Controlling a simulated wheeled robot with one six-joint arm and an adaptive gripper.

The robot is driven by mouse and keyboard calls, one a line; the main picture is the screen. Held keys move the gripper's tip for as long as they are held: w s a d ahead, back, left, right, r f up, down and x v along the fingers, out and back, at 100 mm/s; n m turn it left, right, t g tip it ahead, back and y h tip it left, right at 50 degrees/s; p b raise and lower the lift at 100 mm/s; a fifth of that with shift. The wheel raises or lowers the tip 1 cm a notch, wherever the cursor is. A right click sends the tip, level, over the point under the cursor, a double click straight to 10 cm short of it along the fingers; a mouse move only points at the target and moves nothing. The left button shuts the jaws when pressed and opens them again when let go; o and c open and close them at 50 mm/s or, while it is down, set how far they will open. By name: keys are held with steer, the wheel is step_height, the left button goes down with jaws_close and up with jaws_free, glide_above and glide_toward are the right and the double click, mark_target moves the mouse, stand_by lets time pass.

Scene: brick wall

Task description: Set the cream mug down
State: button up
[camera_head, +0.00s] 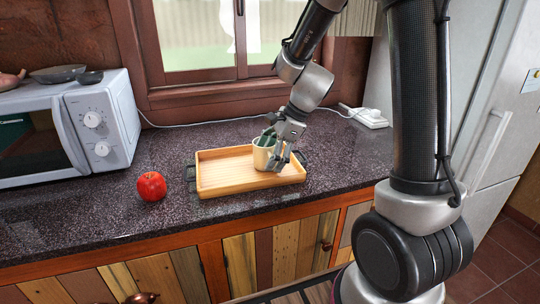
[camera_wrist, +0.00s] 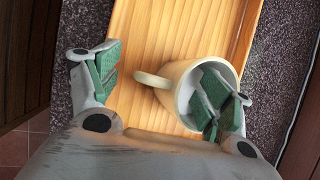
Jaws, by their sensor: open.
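The cream mug (camera_head: 262,159) stands upright in the right half of the wooden tray (camera_head: 222,177) and appears to rest on its floor. In the wrist view, the mug (camera_wrist: 177,72) shows its handle pointing left, over the tray's bare boards (camera_wrist: 190,22). My gripper (camera_head: 280,146) is at the mug's rim. It is open, with fingers wide apart (camera_wrist: 155,88). One green-padded finger reaches inside the mug's mouth; the other is outside, left of the handle and apart from it. Part of the mug's inside is hidden by the finger.
A red apple (camera_head: 151,186) lies on the dark speckled counter (camera_head: 95,213) left of the tray. A microwave (camera_head: 75,130) with bowls on top stands at the far left. A white power strip (camera_head: 366,117) with a cable lies at the back right. Counter between apple and front edge is clear.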

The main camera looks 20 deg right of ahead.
steer(key=v, duration=1.2)
steer(key=s+d+r+n+h, duration=0.1)
steer(key=s+d+n, duration=0.1)
steer(key=s+n, duration=0.4)
steer(key=s+d+r+n+t+h, duration=0.1)
steer(key=s+d+n+h, duration=0.1)
steer(key=s+n, duration=0.4)
steer(key=s+d+r+n+t+h, duration=0.1)
steer(key=s+d+n, duration=0.3)
steer(key=s, duration=0.5)
steer(key=shift+r+n+h, duration=0.4)
steer(key=shift+n+h, duration=0.2)
steer(key=shift+n, duration=0.5)
